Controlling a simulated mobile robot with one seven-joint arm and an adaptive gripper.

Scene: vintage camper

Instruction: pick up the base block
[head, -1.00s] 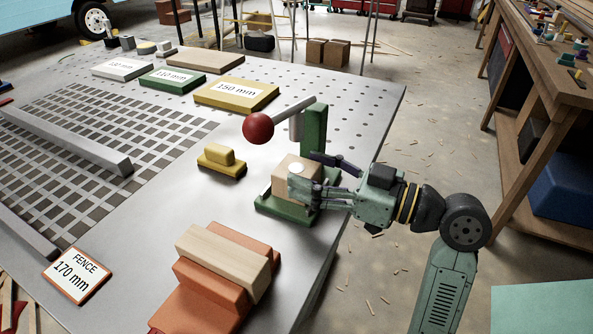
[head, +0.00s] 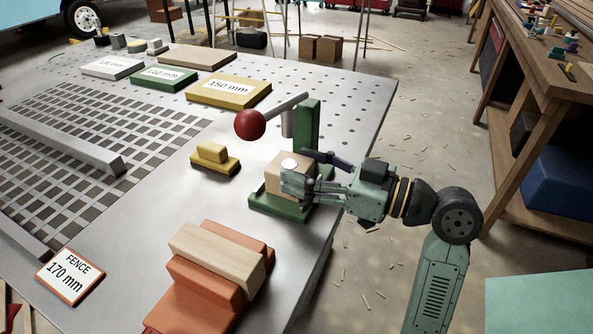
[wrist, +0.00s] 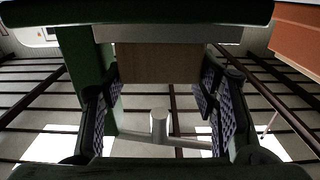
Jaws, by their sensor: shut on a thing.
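The base block, a light wooden block (head: 274,185) with a white disc on top, is at the green press stand (head: 262,207) near the table's right edge. My gripper (head: 298,185) reaches it from the right and is shut on it. The fingers hide part of its near side. I cannot tell whether a small gap lies under the block. In the wrist view the block (wrist: 158,62) shows between the two dark finger pads.
The press's red-knobbed lever (head: 250,124) and green upright (head: 308,125) stand close behind the block. A yellow piece (head: 215,160) lies to its left. An orange holder with a pale wooden block (head: 215,255) is in front. Labelled boards lie farther back.

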